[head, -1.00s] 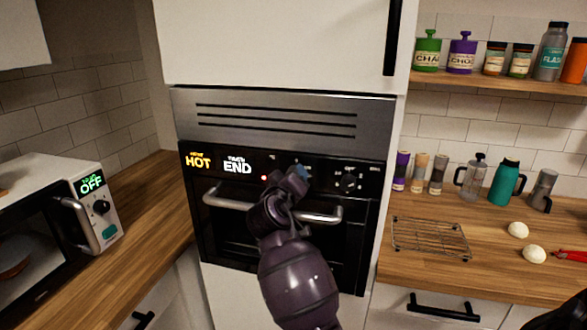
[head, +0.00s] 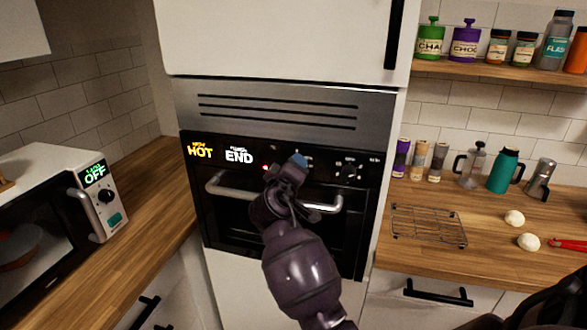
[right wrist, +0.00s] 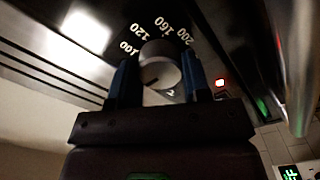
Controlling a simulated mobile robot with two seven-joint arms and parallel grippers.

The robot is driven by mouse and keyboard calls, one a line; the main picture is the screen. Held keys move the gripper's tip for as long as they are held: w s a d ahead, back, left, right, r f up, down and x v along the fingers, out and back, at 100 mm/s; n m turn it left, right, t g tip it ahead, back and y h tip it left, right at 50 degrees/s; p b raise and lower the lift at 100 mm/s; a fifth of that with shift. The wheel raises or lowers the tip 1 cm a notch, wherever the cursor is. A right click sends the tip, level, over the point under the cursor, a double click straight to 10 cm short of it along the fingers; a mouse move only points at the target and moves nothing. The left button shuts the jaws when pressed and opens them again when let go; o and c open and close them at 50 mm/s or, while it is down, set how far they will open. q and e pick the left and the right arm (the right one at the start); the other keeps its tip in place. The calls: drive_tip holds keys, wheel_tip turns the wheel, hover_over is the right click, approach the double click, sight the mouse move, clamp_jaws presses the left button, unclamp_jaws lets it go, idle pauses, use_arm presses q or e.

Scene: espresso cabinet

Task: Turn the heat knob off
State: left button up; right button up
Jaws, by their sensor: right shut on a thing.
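The oven (head: 350,225) has a black control panel with "HOT" and "END" lit at its left and a small red light. My right gripper (head: 297,160) is at the middle of this panel and hides the heat knob in the head view. In the right wrist view, the round grey heat knob (right wrist: 160,66) sits between the two blue fingers of my right gripper (right wrist: 160,80), which is shut on it. Numbers 100, 120, 160 and 200 show around it. The knob's pointer mark is too unclear to read. My left gripper is not in view.
A bar handle (head: 325,207) crosses the oven door just below the panel, close to my right arm. Another knob (head: 348,171) is to the right. A microwave (head: 112,200) reading "OFF" stands at the left. A wire rack (head: 428,226) lies on the right counter.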

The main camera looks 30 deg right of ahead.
drive_tip(key=o, duration=0.9)
drive_tip(key=b+v, duration=0.2)
drive_tip(key=v, duration=0.9)
drive_tip(key=shift+d, duration=0.1)
